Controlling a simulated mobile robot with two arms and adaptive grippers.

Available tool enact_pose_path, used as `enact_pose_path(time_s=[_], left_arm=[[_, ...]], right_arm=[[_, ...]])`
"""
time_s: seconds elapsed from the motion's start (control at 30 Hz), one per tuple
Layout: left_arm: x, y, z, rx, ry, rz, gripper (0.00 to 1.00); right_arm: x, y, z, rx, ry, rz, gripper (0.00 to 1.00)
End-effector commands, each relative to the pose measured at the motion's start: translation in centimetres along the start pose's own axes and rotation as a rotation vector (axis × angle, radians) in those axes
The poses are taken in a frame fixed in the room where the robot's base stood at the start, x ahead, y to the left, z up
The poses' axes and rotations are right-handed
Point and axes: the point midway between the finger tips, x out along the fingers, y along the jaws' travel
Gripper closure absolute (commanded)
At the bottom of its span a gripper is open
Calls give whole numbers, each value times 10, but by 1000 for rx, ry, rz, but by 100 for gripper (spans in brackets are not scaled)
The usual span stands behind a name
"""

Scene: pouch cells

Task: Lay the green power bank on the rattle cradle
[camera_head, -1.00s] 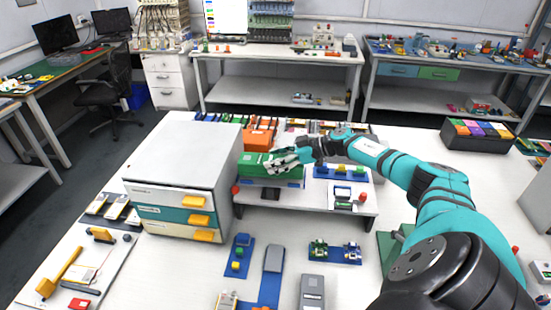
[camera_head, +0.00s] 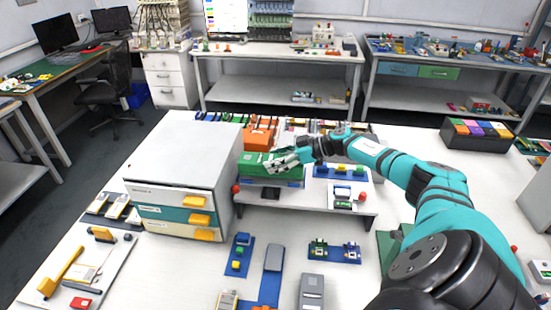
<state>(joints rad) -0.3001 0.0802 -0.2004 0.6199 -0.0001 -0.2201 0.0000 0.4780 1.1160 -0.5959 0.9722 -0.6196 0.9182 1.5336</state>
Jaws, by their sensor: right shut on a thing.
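A green block-shaped thing (camera_head: 253,166), which looks like the green power bank, is at the left end of a low white raised shelf on the table. My right gripper (camera_head: 279,163) reaches it from the right and is shut on it, with the fingers over its right part. A strip of blue (camera_head: 292,184) shows under and in front of the green thing; it may be part of the rattle cradle. I cannot tell whether the green thing rests on it. My left gripper is not in view.
A grey drawer cabinet (camera_head: 185,165) with yellow handles stands close on the left. An orange bin (camera_head: 260,138) is behind. The raised shelf (camera_head: 310,198) also bears a small dark item (camera_head: 271,193) and a blue rack (camera_head: 340,172). Blue fixtures lie in front.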

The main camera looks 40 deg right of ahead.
Motion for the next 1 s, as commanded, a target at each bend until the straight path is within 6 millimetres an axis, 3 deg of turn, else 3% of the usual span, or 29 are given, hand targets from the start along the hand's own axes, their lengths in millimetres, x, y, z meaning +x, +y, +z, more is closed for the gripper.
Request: enact_pose_path(time_s=[1.0], left_arm=[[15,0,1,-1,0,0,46]], right_arm=[[8,1,18,0,2,1,87]])
